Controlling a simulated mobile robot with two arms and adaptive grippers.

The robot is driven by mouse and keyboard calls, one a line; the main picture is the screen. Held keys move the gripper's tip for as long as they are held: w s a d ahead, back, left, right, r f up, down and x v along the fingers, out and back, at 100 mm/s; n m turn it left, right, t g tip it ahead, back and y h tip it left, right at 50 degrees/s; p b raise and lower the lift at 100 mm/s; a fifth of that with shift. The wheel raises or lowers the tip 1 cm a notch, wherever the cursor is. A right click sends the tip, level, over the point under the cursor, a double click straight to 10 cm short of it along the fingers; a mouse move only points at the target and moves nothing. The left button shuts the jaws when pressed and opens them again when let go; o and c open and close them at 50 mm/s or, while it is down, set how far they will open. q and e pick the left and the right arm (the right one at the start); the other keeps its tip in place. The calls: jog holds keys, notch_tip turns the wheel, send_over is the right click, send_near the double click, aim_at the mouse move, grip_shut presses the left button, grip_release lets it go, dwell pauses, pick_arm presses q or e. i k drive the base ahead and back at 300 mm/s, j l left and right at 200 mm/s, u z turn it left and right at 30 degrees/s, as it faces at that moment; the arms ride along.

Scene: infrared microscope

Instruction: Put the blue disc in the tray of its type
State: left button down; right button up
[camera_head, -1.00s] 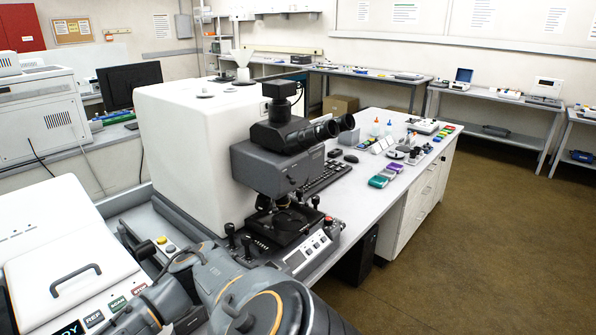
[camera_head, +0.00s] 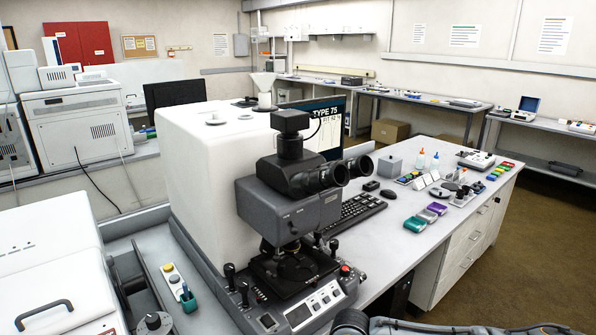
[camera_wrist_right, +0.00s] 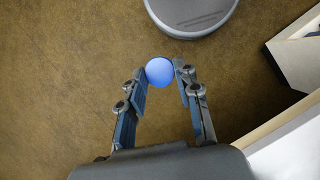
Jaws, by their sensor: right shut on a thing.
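The blue disc (camera_wrist_right: 159,71) shows in the right wrist view as a round, bright blue face between my right fingertips. My right gripper (camera_wrist_right: 161,76) is shut on it, above the brown floor. The gripper itself does not show in the head view. A screen (camera_head: 326,113) behind the microscope reads "TYPE 75". My left gripper is not in view.
The microscope (camera_head: 290,205) and its white housing (camera_head: 225,170) fill the middle of the bench. A keyboard (camera_head: 352,213), a mouse (camera_head: 388,194) and small bottles (camera_head: 435,160) stand near the trays. The bench's drawer front (camera_head: 465,245) borders open floor (camera_head: 530,265).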

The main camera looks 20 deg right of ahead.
aim_at(427, 216)
jog(key=i+l+z, duration=0.15)
jog(key=l+z, duration=0.3)
jog(key=i+l+z, duration=0.25)
jog(key=z, duration=0.2)
jog(key=i+l+z, duration=0.25)
jog(key=z, duration=0.25)
jog(key=i+l+z, duration=0.25)
jog(key=z, duration=0.2)
jog(key=i+l, duration=0.15)
jog(key=i, duration=0.5)
jog(key=i+l, duration=0.1)
jog(key=i, duration=0.55)
jog(key=i+u, duration=0.25)
jog(key=u, duration=0.2)
jog(key=i+u, duration=0.25)
jog(key=u, duration=0.2)
jog(key=i+l+u, duration=0.2)
jog(key=u, duration=0.25)
jog(key=i+l+u, duration=0.15)
jog(key=u, duration=0.3)
jog(key=i+l+u, duration=0.2)
jog(key=u, duration=0.2)
jog(key=i+l+u, duration=0.15)
jog(key=u, duration=0.25)
jog(key=l, duration=0.1)
